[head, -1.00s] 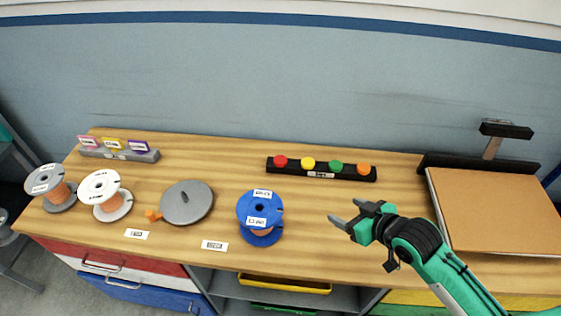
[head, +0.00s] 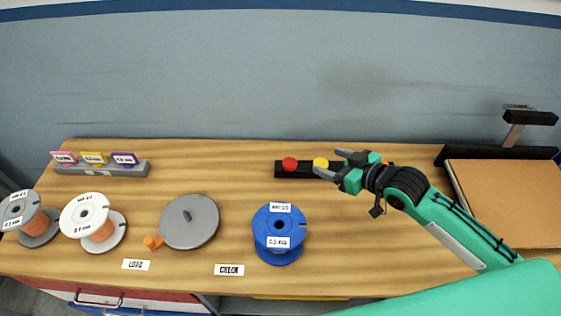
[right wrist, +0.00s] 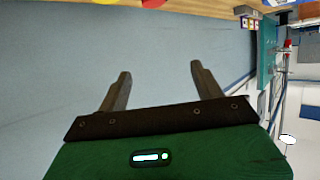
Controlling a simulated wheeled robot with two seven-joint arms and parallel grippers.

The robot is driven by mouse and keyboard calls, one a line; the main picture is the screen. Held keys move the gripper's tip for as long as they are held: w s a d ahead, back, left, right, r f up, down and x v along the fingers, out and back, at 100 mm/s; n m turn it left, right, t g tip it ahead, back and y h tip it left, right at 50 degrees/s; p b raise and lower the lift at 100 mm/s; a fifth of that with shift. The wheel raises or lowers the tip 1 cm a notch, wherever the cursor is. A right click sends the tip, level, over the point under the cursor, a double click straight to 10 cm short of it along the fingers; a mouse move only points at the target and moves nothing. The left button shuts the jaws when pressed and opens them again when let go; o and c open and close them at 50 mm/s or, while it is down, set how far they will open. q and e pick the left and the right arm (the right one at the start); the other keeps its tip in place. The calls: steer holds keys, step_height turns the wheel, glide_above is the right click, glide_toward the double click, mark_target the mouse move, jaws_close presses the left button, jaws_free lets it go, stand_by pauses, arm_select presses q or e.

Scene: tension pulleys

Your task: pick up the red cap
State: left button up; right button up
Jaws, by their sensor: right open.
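The red cap (head: 290,163) sits at the left end of a black rack (head: 297,173) near the back of the wooden table. A yellow cap (head: 320,163) stands just to its right on the same rack. My right gripper (head: 326,163) is open and empty, its fingers pointing left over the rack beside the yellow cap, apart from the red cap. It hides most of the rack's right part. In the right wrist view its two fingers (right wrist: 158,78) are spread with nothing between them; part of a red cap (right wrist: 154,3) shows at the top edge. My left gripper is not in view.
A blue spool (head: 279,232) stands in front of the rack. A grey disc (head: 189,222), a white spool (head: 85,215) and a grey tag holder (head: 103,168) are to the left. A brown board (head: 508,200) lies at the right.

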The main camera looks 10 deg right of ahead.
step_height(320, 180, down, 2)
steer(key=b, duration=0.6)
glide_toward(291, 163)
steer(key=x, duration=0.3)
steer(key=shift+w+a+r+p, duration=0.1)
steer(key=shift+w+r+p, duration=0.05)
steer(key=shift+r+p, duration=0.2)
steer(key=x, duration=0.5)
steer(key=shift+f+p, duration=0.3)
steer(key=shift+f, duration=0.05)
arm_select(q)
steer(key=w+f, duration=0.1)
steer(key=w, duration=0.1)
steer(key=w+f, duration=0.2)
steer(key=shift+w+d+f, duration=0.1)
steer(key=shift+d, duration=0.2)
arm_select(e)
steer(key=c, duration=1.1)
